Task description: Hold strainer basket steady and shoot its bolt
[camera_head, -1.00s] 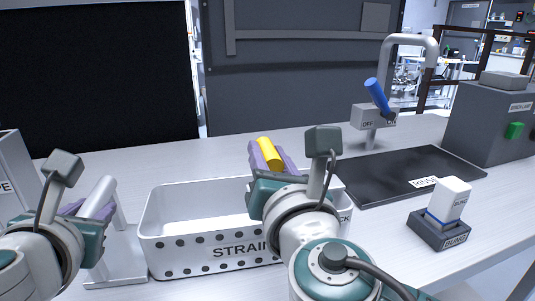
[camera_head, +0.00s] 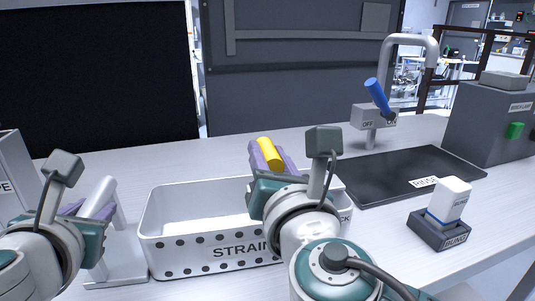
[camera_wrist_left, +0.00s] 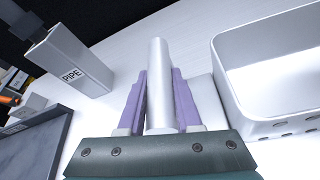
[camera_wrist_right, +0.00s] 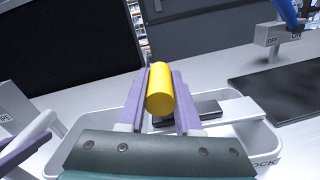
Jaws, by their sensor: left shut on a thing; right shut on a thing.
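The strainer basket (camera_head: 186,252) is a white tub with rows of holes, its label partly hidden by my right arm. At its left stands a pale grey bar (camera_wrist_left: 159,85) on a white base (camera_head: 122,262). My left gripper (camera_head: 90,206) is shut on this bar, one purple finger on each side. My right gripper (camera_head: 267,158) is shut on a yellow cylinder (camera_wrist_right: 160,92) above the basket. In the right wrist view, a dark piece (camera_wrist_right: 203,108) and a light strip (camera_wrist_right: 238,110) lie behind the cylinder. The basket's right end label is partly hidden, with "OCK" readable.
To the right are a black mat (camera_head: 390,178) marked RINSE, a tap with a blue lever (camera_head: 377,97), a white block (camera_head: 449,200) in a dark holder, and a grey box (camera_head: 490,120) with a green button. A PIPE box (camera_wrist_left: 75,62) stands left.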

